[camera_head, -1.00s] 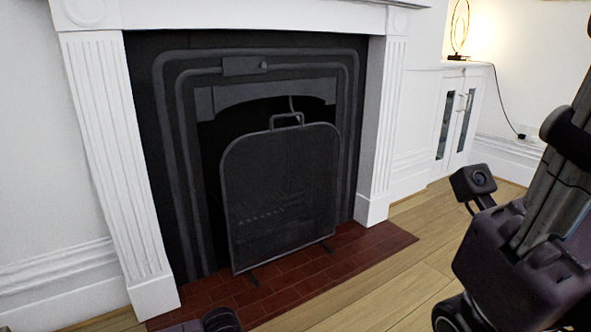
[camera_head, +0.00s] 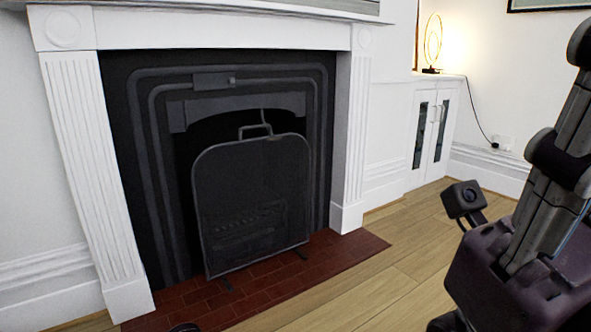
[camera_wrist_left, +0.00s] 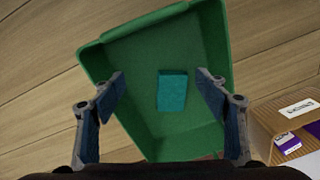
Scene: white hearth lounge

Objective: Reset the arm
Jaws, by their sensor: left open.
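My left gripper (camera_wrist_left: 160,82) is open in the left wrist view, its two blue-grey fingers spread apart with nothing between them in contact. Beyond the fingers is a green bin (camera_wrist_left: 108,58) on the wood floor, with a teal box (camera_wrist_left: 172,92) lying inside it, apart from both fingers. In the head view my right arm (camera_head: 545,215) stands at the right edge, with its wrist camera (camera_head: 463,200) showing. The right gripper's fingers are out of the frame. The left gripper is not seen in the head view.
A fireplace with a white surround (camera_head: 95,180) and a dark mesh screen (camera_head: 250,205) stands ahead on a red tiled hearth (camera_head: 345,250). A white cabinet (camera_head: 450,125) with a lit lamp (camera_head: 432,45) is at the back right. A wooden box (camera_wrist_left: 268,125) with packages sits beside the bin.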

